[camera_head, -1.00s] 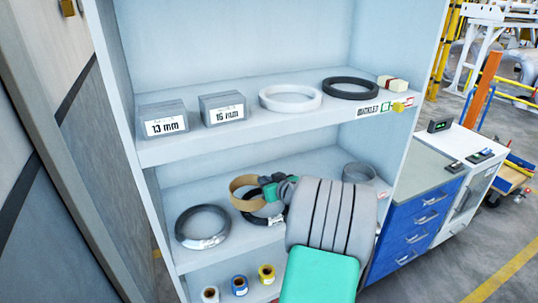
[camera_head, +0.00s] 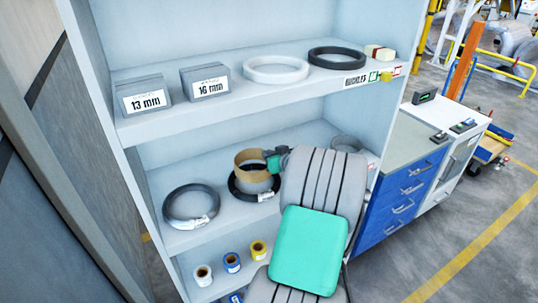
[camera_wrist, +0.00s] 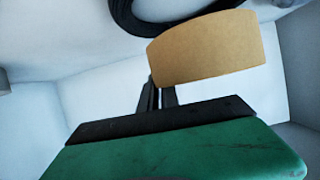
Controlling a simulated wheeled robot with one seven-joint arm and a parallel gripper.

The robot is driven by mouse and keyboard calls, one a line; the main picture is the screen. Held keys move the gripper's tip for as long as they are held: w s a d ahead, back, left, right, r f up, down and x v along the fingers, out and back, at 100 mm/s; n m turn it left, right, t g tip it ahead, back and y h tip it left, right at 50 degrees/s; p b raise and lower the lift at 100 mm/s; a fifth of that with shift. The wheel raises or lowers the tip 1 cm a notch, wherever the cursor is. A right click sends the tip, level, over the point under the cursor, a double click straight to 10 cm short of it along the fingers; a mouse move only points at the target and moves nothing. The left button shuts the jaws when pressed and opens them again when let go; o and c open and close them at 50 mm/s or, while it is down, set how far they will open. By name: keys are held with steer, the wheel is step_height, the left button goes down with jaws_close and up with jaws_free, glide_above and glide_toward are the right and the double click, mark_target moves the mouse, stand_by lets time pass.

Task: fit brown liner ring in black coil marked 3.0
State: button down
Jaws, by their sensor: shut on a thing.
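The brown liner ring (camera_head: 246,170) is held upright above the middle coil on the lower shelf. It also shows in the wrist view (camera_wrist: 207,48). My gripper (camera_head: 276,163) is shut on the ring's right wall; its dark fingers (camera_wrist: 158,97) reach the band in the wrist view. The black coil (camera_head: 236,190) under the ring lies flat, with a white tag at its front right. Part of it shows in the wrist view (camera_wrist: 125,18). Another dark coil (camera_head: 170,208) with a tag lies to the left. The tags are too small to read. I cannot tell whether the ring enters the coil.
A grey ring (camera_head: 346,143) lies at the right of the lower shelf, behind my arm. The upper shelf (camera_head: 150,128) overhangs and carries boxes, a white ring (camera_head: 276,70) and a black ring (camera_head: 337,57). Small tape rolls (camera_head: 231,262) stand below. Blue drawers (camera_head: 405,190) stand at the right.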

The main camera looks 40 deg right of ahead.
steer(key=shift+f+b, duration=0.95)
steer(key=shift+f, duration=0.4)
steer(key=shift+b, duration=1.15)
stand_by(0.3)
steer(key=shift+f+b, duration=1.8)
steer(key=shift+b, duration=0.2)
steer(key=c, duration=1.5)
jaws_free()
steer(key=b+v, duration=0.1)
steer(key=v, duration=0.7)
